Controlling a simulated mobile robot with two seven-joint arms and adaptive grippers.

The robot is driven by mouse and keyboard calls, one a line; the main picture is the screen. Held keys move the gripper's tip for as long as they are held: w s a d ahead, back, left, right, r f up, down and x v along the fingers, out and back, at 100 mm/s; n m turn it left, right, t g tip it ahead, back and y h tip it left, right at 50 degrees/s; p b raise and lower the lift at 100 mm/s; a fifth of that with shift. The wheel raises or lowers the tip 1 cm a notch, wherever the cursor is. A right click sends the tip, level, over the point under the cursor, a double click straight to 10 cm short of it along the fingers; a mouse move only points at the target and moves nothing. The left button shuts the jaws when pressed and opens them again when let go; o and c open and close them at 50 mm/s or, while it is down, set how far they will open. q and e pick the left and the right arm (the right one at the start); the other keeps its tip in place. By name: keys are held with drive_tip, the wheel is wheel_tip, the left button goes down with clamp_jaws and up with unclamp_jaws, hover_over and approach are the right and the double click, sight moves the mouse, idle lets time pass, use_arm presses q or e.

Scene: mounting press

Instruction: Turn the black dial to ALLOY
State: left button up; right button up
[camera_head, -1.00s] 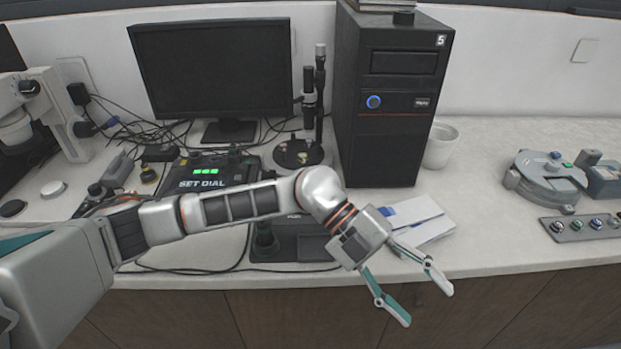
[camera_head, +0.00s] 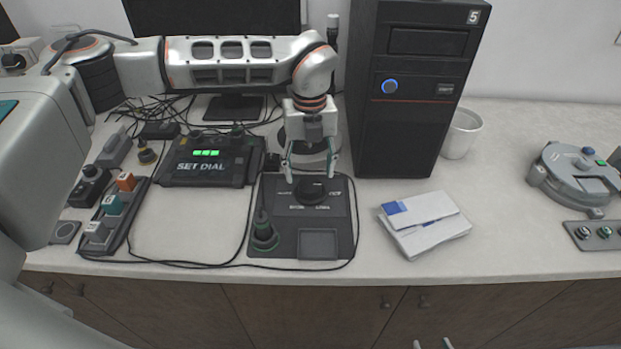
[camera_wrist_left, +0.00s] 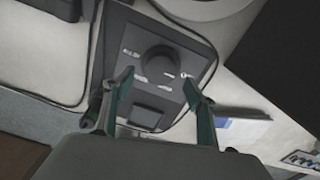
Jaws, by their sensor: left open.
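The black dial (camera_head: 310,190) sits on a dark control panel (camera_head: 282,245) on the counter. White labels surround it, too small to read surely. In the left wrist view the dial (camera_wrist_left: 160,61) is round, with labels around it. My left gripper (camera_head: 310,176) is open above the panel, pointing down, its teal fingers on either side of the dial's upper part in the picture. In the left wrist view the gripper (camera_wrist_left: 156,77) has its fingertips apart, near the dial; contact cannot be told. My right gripper (camera_head: 431,344) shows only two separated fingertips at the bottom edge.
A dark green knob or lever (camera_head: 264,235) stands on the panel's left. White papers (camera_head: 425,222) lie right of it. A black computer tower (camera_head: 410,90) stands behind. Cables run around the panel.

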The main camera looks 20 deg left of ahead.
sight(310, 185)
use_arm(q)
drive_tip(key=shift+f, duration=1.95)
drive_tip(key=c, duration=1.1)
